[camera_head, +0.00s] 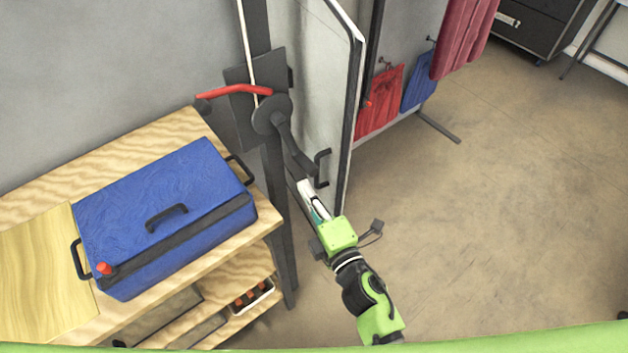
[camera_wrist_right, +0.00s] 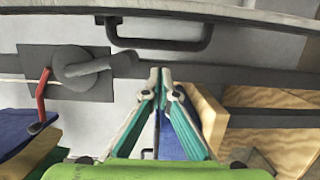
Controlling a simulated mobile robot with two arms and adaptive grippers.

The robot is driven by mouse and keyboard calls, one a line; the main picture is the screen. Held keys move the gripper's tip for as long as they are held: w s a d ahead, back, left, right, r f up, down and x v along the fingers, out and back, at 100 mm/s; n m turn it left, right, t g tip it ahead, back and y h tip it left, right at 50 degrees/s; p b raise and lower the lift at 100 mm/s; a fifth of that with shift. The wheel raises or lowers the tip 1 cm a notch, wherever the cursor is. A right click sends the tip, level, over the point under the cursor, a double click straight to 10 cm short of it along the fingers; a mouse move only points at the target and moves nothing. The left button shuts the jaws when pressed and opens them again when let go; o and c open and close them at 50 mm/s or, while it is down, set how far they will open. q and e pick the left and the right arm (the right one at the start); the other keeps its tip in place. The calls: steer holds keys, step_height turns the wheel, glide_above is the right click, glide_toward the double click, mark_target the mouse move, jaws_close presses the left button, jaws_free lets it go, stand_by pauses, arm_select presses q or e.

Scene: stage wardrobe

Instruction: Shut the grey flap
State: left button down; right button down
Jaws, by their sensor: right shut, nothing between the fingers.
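The grey flap (camera_head: 318,75) is a pale panel with a dark edge and a black handle (camera_head: 321,167). It stands open, swung out from the grey wall. In the right wrist view the flap's black handle (camera_wrist_right: 160,42) spans the top, beyond my fingertips. My right gripper (camera_head: 303,187) is shut and empty, close below the handle on the flap's left side; contact is hard to tell. Its closed fingertips also show in the right wrist view (camera_wrist_right: 161,76). A dark round pivot with a lever (camera_head: 272,114) sits on the post left of the flap. My left gripper is not in view.
A red bar (camera_head: 235,91) projects by the post. A blue case (camera_head: 160,215) lies on a wooden bench (camera_head: 35,190) at left. Red cloth (camera_head: 380,103) and blue cloth (camera_head: 419,88) hang behind the flap. The floor (camera_head: 490,220) at right is clear.

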steer(key=shift+w+d, duration=0.6)
steer(key=shift+d, duration=0.25)
